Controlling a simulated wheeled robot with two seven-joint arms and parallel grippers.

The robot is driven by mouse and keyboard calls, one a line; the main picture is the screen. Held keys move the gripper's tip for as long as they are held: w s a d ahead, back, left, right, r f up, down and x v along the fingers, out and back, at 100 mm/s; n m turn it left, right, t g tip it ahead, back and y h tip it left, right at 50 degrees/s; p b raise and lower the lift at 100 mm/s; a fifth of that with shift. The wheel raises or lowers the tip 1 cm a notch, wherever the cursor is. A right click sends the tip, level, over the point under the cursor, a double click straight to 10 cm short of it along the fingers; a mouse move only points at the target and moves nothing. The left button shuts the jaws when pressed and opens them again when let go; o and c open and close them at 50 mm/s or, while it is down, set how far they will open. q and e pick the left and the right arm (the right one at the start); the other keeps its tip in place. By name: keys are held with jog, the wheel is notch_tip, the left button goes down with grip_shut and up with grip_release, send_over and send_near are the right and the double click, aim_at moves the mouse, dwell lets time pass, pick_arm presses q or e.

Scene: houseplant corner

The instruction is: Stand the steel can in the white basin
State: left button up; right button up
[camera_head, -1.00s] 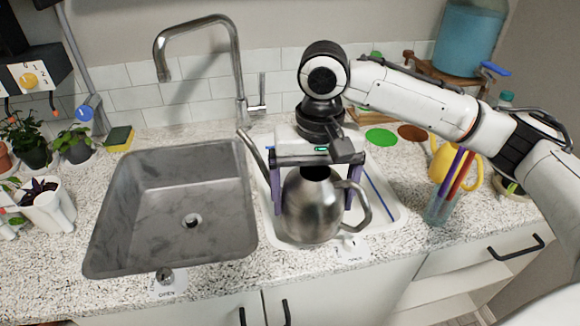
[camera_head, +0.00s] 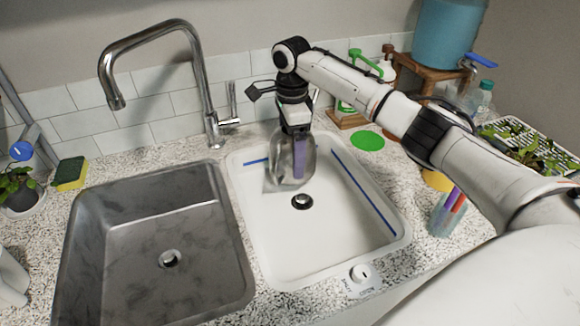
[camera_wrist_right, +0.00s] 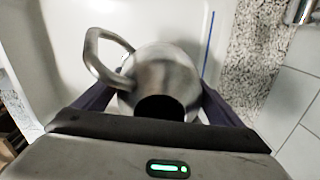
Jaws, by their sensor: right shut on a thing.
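The steel can (camera_head: 282,170) is at the back end of the white basin (camera_head: 325,235), left of its middle in the head view. My right gripper (camera_head: 300,160) is shut on the can's body from above, with one purple finger facing the camera. In the wrist view, the can (camera_wrist_right: 165,72) sits between the two fingers of my right gripper (camera_wrist_right: 160,105), its dark mouth toward the palm and its handle at the left. The can looks about upright. I cannot tell whether its bottom touches the basin floor. My left gripper is not in view.
A grey sink (camera_head: 160,240) lies left of the basin, with a faucet (camera_head: 200,80) behind. A sponge (camera_head: 71,173) is at the left. A glass with coloured sticks (camera_head: 446,212) stands right of the basin.

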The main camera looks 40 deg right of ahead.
jog(key=shift+f, duration=2.55)
jog(key=shift+f, duration=0.15)
jog(key=o, duration=1)
notch_tip(320, 180, up, 12)
